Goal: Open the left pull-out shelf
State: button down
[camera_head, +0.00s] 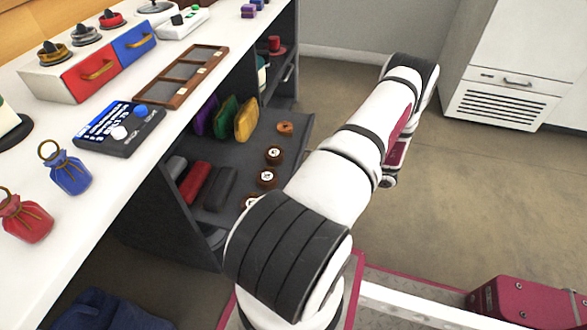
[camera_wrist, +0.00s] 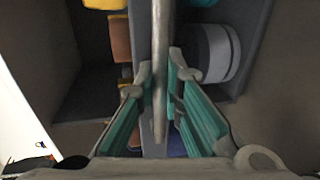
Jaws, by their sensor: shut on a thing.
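The left pull-out shelf (camera_head: 240,178) is a dark grey board under the white counter. It juts out past the counter's edge and carries several items. My gripper is hidden behind my arm in the head view. In the wrist view my gripper (camera_wrist: 161,75) has its two fingers closed around a grey bar (camera_wrist: 164,25), which looks like the shelf's handle. The bar runs up the picture between the fingers. Its joint to the shelf cannot be made out.
On the shelf stand purple, green and yellow pouches (camera_head: 245,119), red and grey rolls (camera_head: 196,183) and brown round pieces (camera_head: 273,155). The counter (camera_head: 180,120) holds drawers, a tray and bags. A white cabinet (camera_head: 510,70) stands far right. Open floor (camera_head: 480,200) lies right of my arm.

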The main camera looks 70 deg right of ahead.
jog(key=shift+f+b+v, duration=0.25)
jog(key=shift+b+v, duration=0.05)
jog(key=shift+v, duration=0.9)
jog(key=shift+f+b+v, duration=0.25)
jog(key=shift+v, duration=0.9)
jog(key=shift+s, duration=0.1)
jog(key=c, duration=2)
grip_release()
jog(key=shift+o, duration=0.2)
jog(key=v, duration=1.2)
jog(key=shift+d, duration=0.15)
